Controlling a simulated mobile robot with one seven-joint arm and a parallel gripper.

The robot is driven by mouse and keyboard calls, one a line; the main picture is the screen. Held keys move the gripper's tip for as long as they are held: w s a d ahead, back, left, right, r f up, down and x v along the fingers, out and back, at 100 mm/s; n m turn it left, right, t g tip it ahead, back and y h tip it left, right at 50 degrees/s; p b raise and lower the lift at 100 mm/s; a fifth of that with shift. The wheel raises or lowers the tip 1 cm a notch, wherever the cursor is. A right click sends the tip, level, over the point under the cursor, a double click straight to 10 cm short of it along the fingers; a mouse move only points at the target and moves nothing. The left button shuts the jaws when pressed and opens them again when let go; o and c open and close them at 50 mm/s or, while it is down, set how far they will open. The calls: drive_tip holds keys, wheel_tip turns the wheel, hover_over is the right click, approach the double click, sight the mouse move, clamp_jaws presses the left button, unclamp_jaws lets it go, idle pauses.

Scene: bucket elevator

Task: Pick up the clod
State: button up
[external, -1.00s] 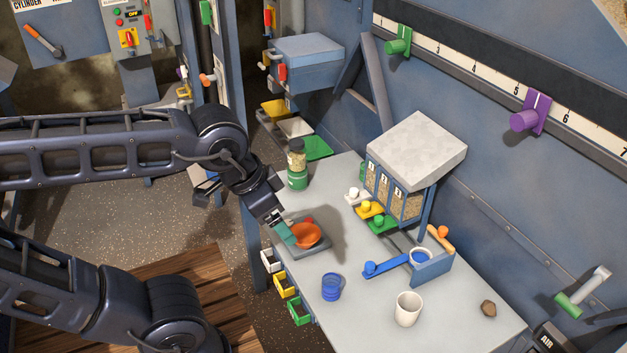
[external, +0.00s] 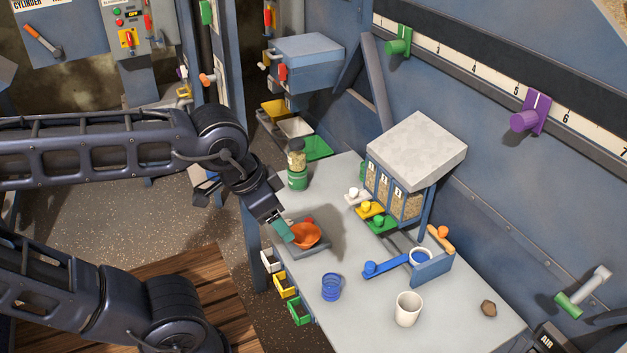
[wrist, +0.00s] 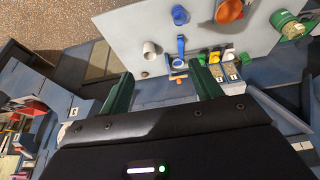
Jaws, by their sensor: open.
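The clod (external: 488,309) is a small brown lump on the grey table, at its right end near a white cup. In the wrist view a small brown shape near the table edge looks like the clod (wrist: 144,74). My gripper (external: 281,232) is at the other end of the table, beside the orange bowl, far from the clod. In the wrist view its green fingers (wrist: 160,88) stand wide apart with nothing between them.
The orange bowl (external: 305,236) sits on a grey pad. A blue cup (external: 331,287) and the white cup (external: 407,309) stand along the front. A blue lever stand (external: 432,268), a dispenser (external: 416,152) and a green jar (external: 297,170) stand behind. The table around the clod is mostly clear.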

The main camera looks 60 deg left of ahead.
drive_tip(key=n+g+h, duration=0.4)
drive_tip(key=n+h, duration=0.1)
drive_tip(key=n, duration=1.5)
hover_over(489, 303)
drive_tip(key=a, duration=0.2)
drive_tip(key=f, duration=3.6)
drive_tip(key=shift+w+a, duration=0.2)
drive_tip(key=shift+w, duration=0.05)
drive_tip(key=shift+s+x, duration=0.15)
drive_tip(key=shift+x, duration=1.2)
drive_tip(key=shift+s+x, duration=0.15)
drive_tip(key=shift+x, duration=1.25)
drive_tip(key=shift+c, duration=0.4)
